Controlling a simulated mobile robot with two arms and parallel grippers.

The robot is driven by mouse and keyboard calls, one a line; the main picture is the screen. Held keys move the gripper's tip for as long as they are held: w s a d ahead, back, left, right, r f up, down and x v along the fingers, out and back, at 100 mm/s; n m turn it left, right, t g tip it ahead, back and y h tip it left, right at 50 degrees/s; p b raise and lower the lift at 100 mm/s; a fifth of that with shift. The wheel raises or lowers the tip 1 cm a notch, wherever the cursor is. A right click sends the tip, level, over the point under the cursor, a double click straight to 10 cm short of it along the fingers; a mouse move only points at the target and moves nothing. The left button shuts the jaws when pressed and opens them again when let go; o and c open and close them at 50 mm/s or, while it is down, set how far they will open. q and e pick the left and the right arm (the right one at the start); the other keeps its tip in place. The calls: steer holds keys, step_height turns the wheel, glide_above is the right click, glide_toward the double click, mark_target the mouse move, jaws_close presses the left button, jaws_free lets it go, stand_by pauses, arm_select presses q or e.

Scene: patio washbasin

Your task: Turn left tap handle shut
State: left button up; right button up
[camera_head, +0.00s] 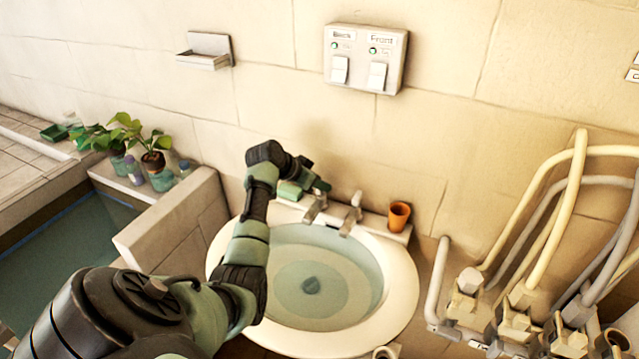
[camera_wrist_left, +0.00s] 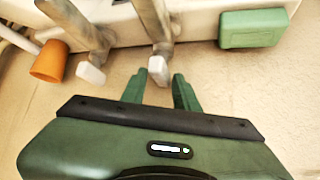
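The washbasin (camera_head: 405,290) stands in the middle of the head view, with water in it. Two metal taps rise at its back edge: the left tap (camera_head: 314,210) and the right tap (camera_head: 348,222). My left gripper (camera_head: 322,186) is above the left tap and partly covers its top. In the left wrist view, my left gripper (camera_wrist_left: 159,85) is open and empty, with its two green fingers apart. The left tap handle's pale tip (camera_wrist_left: 158,70) lies just beyond the fingertips, in line with the gap. Contact cannot be told. My right gripper is not in view.
A green block (camera_head: 289,191) lies left of the left tap. An orange cup (camera_head: 398,216) stands right of the taps. A switch box (camera_head: 365,58) hangs on the wall above. Pipes (camera_head: 575,200) stand at the right; potted plants (camera_head: 153,160) stand on the left ledge.

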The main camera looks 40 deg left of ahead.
arm_select(q)
steer(key=o, duration=0.3)
steer(key=shift+s+a+f, duration=0.1)
steer(key=shift+a, duration=0.15)
steer(key=shift+s+r, duration=0.3)
steer(key=b+v, duration=0.1)
steer(key=v, duration=0.6)
steer(key=shift+b, duration=0.35)
steer(key=shift+f, duration=0.1)
